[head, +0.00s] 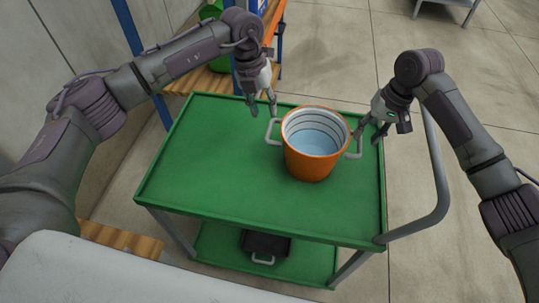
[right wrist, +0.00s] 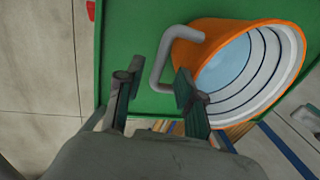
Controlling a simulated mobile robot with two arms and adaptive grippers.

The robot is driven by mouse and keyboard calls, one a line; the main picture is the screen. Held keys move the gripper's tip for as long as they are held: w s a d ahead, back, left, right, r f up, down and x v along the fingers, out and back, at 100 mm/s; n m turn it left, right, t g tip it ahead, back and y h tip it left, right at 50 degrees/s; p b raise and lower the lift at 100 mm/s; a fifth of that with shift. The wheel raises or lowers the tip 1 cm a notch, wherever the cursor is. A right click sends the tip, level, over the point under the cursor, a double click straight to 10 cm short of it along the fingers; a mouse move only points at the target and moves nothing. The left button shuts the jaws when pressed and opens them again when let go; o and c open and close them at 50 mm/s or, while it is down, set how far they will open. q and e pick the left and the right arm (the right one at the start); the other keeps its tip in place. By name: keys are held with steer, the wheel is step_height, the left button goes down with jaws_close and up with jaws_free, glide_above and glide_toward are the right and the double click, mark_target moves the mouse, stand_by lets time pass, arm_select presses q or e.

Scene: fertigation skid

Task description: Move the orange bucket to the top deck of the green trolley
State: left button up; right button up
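The orange bucket (head: 312,158) stands upright on the top deck of the green trolley (head: 215,170), towards its far right part. It has a white inside with dark rings and pale blue at the bottom, and a grey handle on each side. My left gripper (head: 262,108) is open, just above the left handle (head: 272,133) and apart from it. My right gripper (head: 368,130) is by the right handle (head: 355,145). In the right wrist view its fingers (right wrist: 155,88) are apart, with the handle (right wrist: 158,72) showing beyond and between them; contact cannot be told.
The left and near parts of the top deck are bare. A black case (head: 265,245) lies on the lower deck. The trolley's grey push handle (head: 437,190) rises at the right. A shelf rack with blue posts (head: 128,25) and a green container (head: 220,62) stands behind.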

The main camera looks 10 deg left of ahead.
step_height(320, 180, up, 7)
steer(key=d, duration=0.1)
steer(key=shift+d, duration=0.3)
steer(key=shift+f, duration=0.1)
